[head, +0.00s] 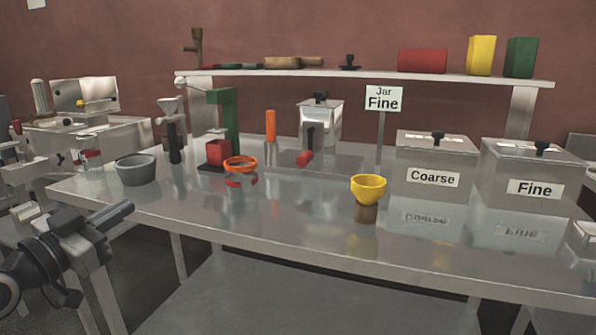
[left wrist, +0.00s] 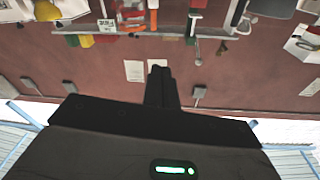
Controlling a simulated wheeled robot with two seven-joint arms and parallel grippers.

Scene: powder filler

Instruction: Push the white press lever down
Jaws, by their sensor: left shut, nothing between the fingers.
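The green press (head: 229,115) stands on the back left part of the metal table. Its white lever (head: 191,84) sticks out to the left from near the top and ends in a pale knob. A red block (head: 215,152) sits low in the press, above a dark base. My left gripper (head: 122,213) is at the table's front left, well short of the press and touching nothing that I can see. Its fingers also show in the left wrist view (left wrist: 160,86), pressed together and empty. That view is upside down. My right gripper is out of view.
A grey bowl (head: 136,169) and a dark funnel stand (head: 173,135) are left of the press. A yellow cup (head: 368,188) and metal Coarse (head: 434,160) and Fine (head: 535,175) boxes stand to the right. The front middle is clear.

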